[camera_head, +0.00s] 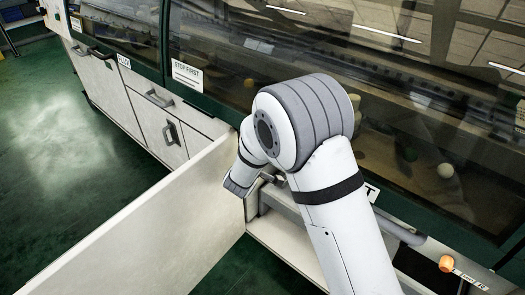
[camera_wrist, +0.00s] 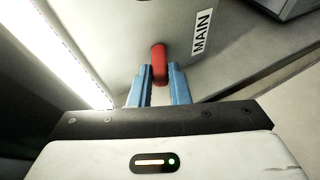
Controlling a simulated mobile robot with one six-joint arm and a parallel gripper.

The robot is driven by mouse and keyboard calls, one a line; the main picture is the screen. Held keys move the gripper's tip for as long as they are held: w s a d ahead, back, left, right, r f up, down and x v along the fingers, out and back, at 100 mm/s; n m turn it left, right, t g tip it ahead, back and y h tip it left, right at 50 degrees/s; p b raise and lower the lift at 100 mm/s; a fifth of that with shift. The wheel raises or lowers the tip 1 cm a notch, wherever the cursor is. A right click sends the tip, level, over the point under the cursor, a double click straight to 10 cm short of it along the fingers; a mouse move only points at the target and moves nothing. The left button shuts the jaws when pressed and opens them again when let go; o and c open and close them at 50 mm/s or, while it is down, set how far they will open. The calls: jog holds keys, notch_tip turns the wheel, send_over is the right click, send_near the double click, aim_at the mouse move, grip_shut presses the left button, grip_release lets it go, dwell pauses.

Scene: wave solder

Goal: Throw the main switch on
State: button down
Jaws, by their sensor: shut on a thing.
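The main switch's red handle (camera_wrist: 159,64) shows in the wrist view, below and left of a white label reading MAIN (camera_wrist: 202,33). My gripper (camera_wrist: 159,82) has its two blue fingers on either side of the red handle and is shut on it. The handle's mount is hard to make out. In the head view my arm reaches to the cabinet behind the open door, and the switch and my fingertips are hidden there.
An open cabinet door (camera_head: 135,225) stands out to the left of my arm. The machine's long glass cover (camera_head: 410,110) is behind the arm. An orange knob (camera_head: 446,263) is at lower right. Green floor (camera_head: 60,150) is clear at left.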

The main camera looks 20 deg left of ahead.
jog(key=shift+f, duration=0.1)
jog(key=c, duration=1.4)
grip_release()
jog(key=shift+o, duration=0.2)
jog(key=p+v, duration=0.1)
jog(key=v, duration=0.7)
